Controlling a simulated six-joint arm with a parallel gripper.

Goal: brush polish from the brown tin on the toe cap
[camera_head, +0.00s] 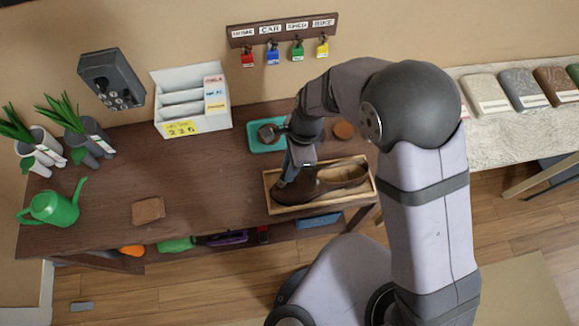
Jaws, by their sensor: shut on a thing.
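A pair of brown shoes stands in a shallow wooden tray (365,186) at the front right of the dark table. The left shoe (300,190) is darker, and the right shoe (345,174) is lighter. A round brown tin (268,133) sits on a teal mat (258,147) behind the tray. My gripper (290,168) points down over the left end of the tray, at the left shoe. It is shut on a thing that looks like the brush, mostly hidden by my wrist. I cannot tell whether its tip touches the shoe.
A round brown piece (343,130) lies right of the mat, near my arm. A white sorter (190,100) stands at the back, and a brown cloth (148,210) lies left. A green watering can (52,204) and potted plants stand far left. The table's middle is clear.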

